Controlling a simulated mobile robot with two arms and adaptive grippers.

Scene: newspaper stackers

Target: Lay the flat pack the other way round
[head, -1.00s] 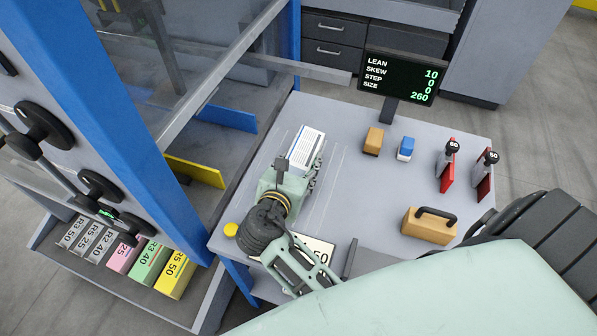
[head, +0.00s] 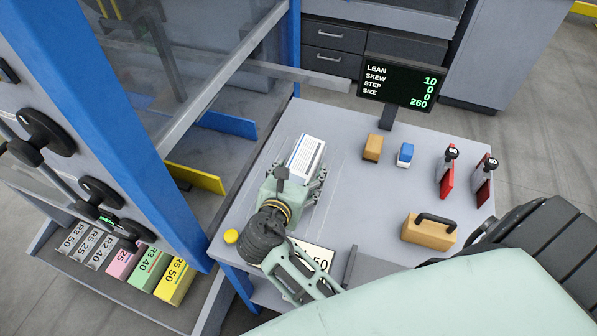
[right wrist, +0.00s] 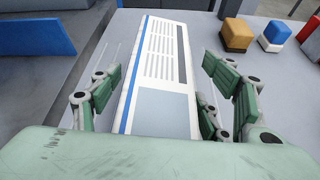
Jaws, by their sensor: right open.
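The flat pack is a white newspaper-like bundle (head: 307,157) with a blue stripe along one long edge and printed lines on top. It lies on the grey table (head: 345,205). It also shows in the right wrist view (right wrist: 160,60), with a grey-blue panel at its near end. My right gripper (head: 301,178) is at the near end of the pack. In the right wrist view its green fingers (right wrist: 168,95) stand open on both sides of the pack, with a gap visible on the right. The left fingers are close to the blue-striped edge; touching cannot be told. My left gripper is not seen.
An orange-brown block (head: 373,147) and a blue-and-white block (head: 405,153) stand right of the pack. Red holders with black knobs (head: 447,175) and a handled tan block (head: 429,229) are further right. A screen (head: 400,82) stands behind. A blue-framed machine (head: 130,130) is left.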

